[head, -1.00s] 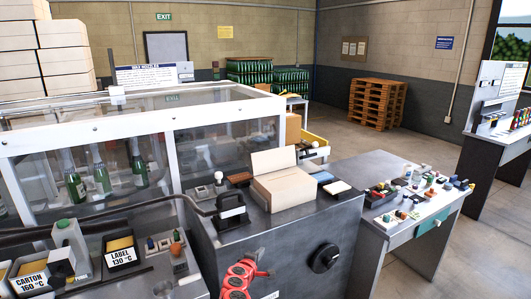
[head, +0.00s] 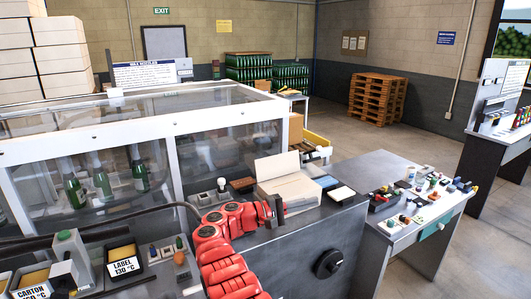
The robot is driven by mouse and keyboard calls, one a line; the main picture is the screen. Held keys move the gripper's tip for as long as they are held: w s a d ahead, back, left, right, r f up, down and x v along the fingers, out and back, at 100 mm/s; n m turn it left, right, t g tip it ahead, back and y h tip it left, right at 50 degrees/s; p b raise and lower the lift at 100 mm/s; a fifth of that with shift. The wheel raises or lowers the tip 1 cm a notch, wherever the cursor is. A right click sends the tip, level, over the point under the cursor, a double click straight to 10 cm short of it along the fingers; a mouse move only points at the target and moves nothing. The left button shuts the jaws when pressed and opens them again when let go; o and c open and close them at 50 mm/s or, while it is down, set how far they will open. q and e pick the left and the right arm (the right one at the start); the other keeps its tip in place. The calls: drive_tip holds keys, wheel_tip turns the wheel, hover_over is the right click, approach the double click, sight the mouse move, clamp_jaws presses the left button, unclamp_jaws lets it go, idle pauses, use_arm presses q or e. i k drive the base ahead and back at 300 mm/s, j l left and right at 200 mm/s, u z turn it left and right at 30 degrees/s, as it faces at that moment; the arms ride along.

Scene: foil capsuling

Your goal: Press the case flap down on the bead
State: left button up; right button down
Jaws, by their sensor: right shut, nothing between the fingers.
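The pale case (head: 292,190) sits on the grey metal cabinet top, right of the clear-walled enclosure. Its back flap (head: 277,167) stands up, tilted. I cannot make out the bead. My right gripper (head: 276,209) is shut and empty at the front left of the case, at the end of my red arm. It overlaps the case's front left corner in the picture; I cannot tell whether it touches. The arm hides part of the cabinet top and the place of the black hand tool. My left gripper is not in view.
The clear-walled enclosure (head: 235,140) with green bottles stands at the left. A black and white pad (head: 341,193) lies right of the case. Labelled bins (head: 122,261) stand at front left. A side table (head: 420,215) with small parts is at the right.

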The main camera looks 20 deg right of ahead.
sight(278, 165)
drive_tip(key=i, duration=1.8)
